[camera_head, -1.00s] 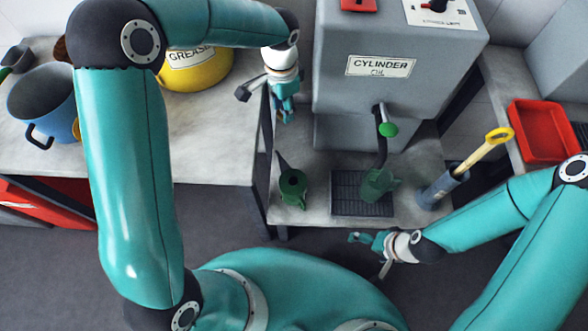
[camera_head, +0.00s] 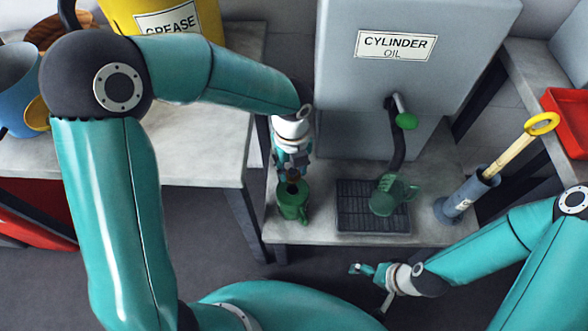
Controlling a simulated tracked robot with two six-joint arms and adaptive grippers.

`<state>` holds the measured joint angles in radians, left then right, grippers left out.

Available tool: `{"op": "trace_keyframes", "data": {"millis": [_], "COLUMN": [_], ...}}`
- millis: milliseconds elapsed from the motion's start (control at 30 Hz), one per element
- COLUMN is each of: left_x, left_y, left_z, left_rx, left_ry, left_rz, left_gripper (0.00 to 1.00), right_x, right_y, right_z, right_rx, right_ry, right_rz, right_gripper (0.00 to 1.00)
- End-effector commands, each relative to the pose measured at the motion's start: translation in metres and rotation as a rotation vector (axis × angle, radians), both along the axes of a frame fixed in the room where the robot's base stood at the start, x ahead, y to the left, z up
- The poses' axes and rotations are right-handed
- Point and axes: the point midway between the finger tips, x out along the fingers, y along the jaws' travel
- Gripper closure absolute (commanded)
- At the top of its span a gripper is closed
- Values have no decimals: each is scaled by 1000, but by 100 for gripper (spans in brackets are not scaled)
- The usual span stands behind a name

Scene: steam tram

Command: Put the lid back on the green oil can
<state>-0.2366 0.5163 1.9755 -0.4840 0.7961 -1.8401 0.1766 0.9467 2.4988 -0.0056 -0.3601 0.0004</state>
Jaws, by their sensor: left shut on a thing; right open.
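The green oil can (camera_head: 294,208) stands upright at the left end of the low bench. My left gripper (camera_head: 292,170) points down right above it and is shut on a small dark piece, the lid (camera_head: 292,179). The lid is at the can's mouth. I cannot tell whether it is seated on it or just above it. The gripper hides the can's spout. My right gripper (camera_head: 371,272) is open and empty, in front of the bench and away from the can.
A green jug (camera_head: 392,195) stands on the dark drip grate (camera_head: 358,219) under the tap of the grey cylinder oil tank (camera_head: 345,105). A blue-grey tube (camera_head: 470,195) with a yellow-handled tool stands to the right. A yellow grease drum (camera_head: 165,22) is on the left table.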

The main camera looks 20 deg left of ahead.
Motion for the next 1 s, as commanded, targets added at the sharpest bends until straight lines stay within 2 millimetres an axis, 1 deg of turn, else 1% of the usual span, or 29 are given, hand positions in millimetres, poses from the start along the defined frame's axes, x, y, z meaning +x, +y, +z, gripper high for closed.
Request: {"op": "trace_keyframes", "data": {"millis": [167,500,733,1000], "left_x": [0,0,0,0], "left_y": [0,0,0,0], "left_z": [-13,-44,-57,-59], "left_rx": [0,0,0,0], "left_ry": [0,0,0,0], "left_rz": [1,2,2,2], "left_gripper": [76,76,76,76], "right_x": [0,0,0,0], "right_y": [0,0,0,0], "right_z": [-13,-44,-50,-50], "right_rx": [0,0,0,0], "right_ry": [0,0,0,0], "right_rz": [0,0,0,0], "right_gripper": [0,0,0,0]}}
